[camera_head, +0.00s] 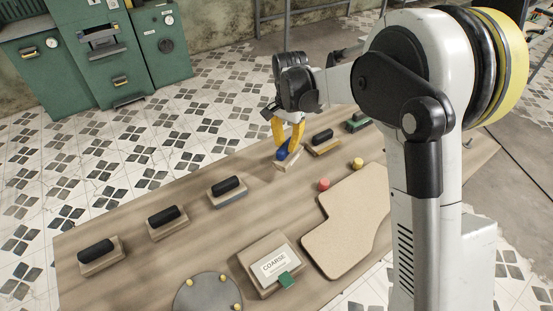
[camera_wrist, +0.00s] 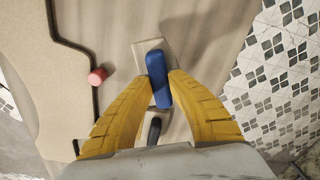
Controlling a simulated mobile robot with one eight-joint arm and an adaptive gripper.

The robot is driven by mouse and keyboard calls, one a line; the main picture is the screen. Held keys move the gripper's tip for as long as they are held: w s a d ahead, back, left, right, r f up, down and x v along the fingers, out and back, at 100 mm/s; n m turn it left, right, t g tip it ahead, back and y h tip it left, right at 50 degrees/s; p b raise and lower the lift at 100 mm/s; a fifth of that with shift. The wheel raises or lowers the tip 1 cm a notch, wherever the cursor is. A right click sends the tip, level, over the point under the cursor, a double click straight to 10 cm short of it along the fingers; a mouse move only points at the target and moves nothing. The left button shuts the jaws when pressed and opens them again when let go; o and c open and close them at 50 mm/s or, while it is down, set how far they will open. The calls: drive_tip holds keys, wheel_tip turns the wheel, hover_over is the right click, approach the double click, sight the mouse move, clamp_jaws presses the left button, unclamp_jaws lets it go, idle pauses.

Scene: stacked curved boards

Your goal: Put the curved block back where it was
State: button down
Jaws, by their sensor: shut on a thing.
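My gripper (camera_head: 284,147) has two yellow fingers closed on the blue handle (camera_head: 282,153) of a block with a pale wooden base (camera_head: 287,165). The wrist view shows the blue handle (camera_wrist: 159,82) between the fingertips (camera_wrist: 158,80), with the pale base (camera_wrist: 152,47) under and beyond it. The block is over the far side of the wooden table (camera_head: 140,225), in a gap in a row of black-handled blocks. Whether its base touches the tabletop is unclear. The underside of the base is hidden.
Black-handled blocks stand to the left (camera_head: 228,190) and right (camera_head: 323,142) of the held one. A greenish block (camera_head: 357,123) stands farther right. Red (camera_head: 323,184) and yellow (camera_head: 358,162) pegs and a curved beige board (camera_head: 345,225) lie nearer. A "COARSE" block (camera_head: 272,265) is in front.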

drive_tip(key=shift+w+a+f, duration=0.2)
drive_tip(key=shift+a+f, duration=0.25)
drive_tip(key=shift+a, duration=0.15)
drive_tip(key=shift+w+a+f, duration=0.2)
drive_tip(key=shift+a+f, duration=0.25)
drive_tip(key=shift+a, duration=0.15)
drive_tip(key=shift+f+b, duration=0.95)
drive_tip(key=shift+f, duration=0.9)
drive_tip(key=shift+f, duration=0.2)
drive_tip(key=c, duration=1.4)
unclamp_jaws()
drive_tip(key=shift+o, duration=0.2)
